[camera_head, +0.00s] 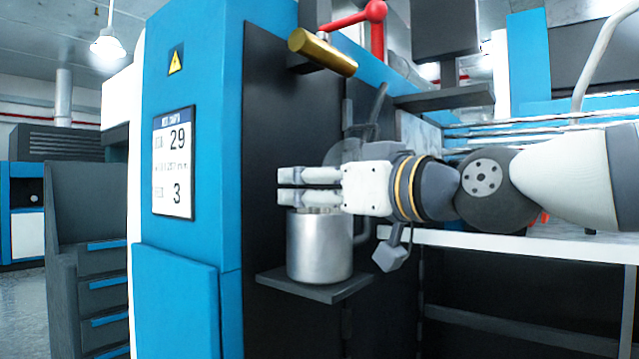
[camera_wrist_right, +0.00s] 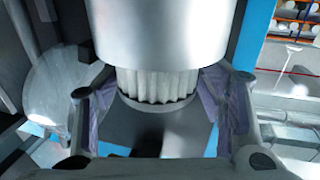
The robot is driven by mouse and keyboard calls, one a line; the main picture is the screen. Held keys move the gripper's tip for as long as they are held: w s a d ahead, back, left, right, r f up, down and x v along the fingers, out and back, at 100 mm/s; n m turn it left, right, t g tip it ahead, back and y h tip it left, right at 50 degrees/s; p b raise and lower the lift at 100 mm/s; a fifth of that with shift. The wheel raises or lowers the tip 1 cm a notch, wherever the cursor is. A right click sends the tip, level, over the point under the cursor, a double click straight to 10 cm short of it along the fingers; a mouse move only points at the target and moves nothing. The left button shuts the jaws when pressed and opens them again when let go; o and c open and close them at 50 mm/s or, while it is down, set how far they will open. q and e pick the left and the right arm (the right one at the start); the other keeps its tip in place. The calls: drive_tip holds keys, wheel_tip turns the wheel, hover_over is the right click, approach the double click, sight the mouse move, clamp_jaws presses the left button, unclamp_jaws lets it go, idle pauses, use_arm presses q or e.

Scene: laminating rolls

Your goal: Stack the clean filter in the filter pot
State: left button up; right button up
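The filter pot (camera_head: 320,250), a plain silver metal cylinder, stands upright on a small dark shelf on the machine's side. It also fills the top of the right wrist view (camera_wrist_right: 160,32). The white pleated clean filter (camera_wrist_right: 155,85) is partly inside the pot's mouth, with its grey end cap outside. In the head view only a sliver of it shows at the pot's rim. My right gripper (camera_head: 285,186) lies level just above the pot. Its fingers (camera_wrist_right: 160,100) are on both sides of the filter's exposed end and appear closed on it. My left gripper is out of view.
The dark shelf (camera_head: 330,291) is only a little wider than the pot. A blue machine panel with a display (camera_head: 173,162) stands to the left. A white rail (camera_head: 510,244) runs behind to the right.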

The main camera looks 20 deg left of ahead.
drive_tip(key=shift+r, duration=0.15)
drive_tip(key=v, duration=1.2)
drive_tip(key=w+f+m+g+h, duration=0.1)
drive_tip(key=w+f+m+h, duration=0.1)
drive_tip(key=f, duration=0.9)
drive_tip(key=w+f+m+g+h, duration=0.1)
drive_tip(key=f+m, duration=0.1)
drive_tip(key=f, duration=0.8)
drive_tip(key=s+d+f+m+g+h, duration=0.1)
drive_tip(key=s+d+f+m+h, duration=0.15)
drive_tip(key=f, duration=0.85)
drive_tip(key=s+d+f+m+g+h, duration=0.1)
drive_tip(key=s+d+f+g, duration=0.15)
drive_tip(key=f, duration=0.85)
drive_tip(key=s+d+f+m+g+h, duration=0.1)
drive_tip(key=s+d+f+h, duration=0.1)
drive_tip(key=s+d+f, duration=0.4)
drive_tip(key=s+d+f+m+g+h, duration=0.2)
drive_tip(key=s+f, duration=0.7)
drive_tip(key=s+d+f+g+h, duration=0.2)
drive_tip(key=s+d+f, duration=0.1)
drive_tip(key=s+d, duration=0.4)
drive_tip(key=s+d+f+m+g+h, duration=0.1)
drive_tip(key=s+d, duration=0.6)
drive_tip(key=s, duration=0.7)
wheel_tip(320, 180, down, 2)
drive_tip(key=shift+s+f+g+h, duration=0.1)
drive_tip(key=shift+s+g+h, duration=0.05)
drive_tip(key=shift+g+h, duration=0.55)
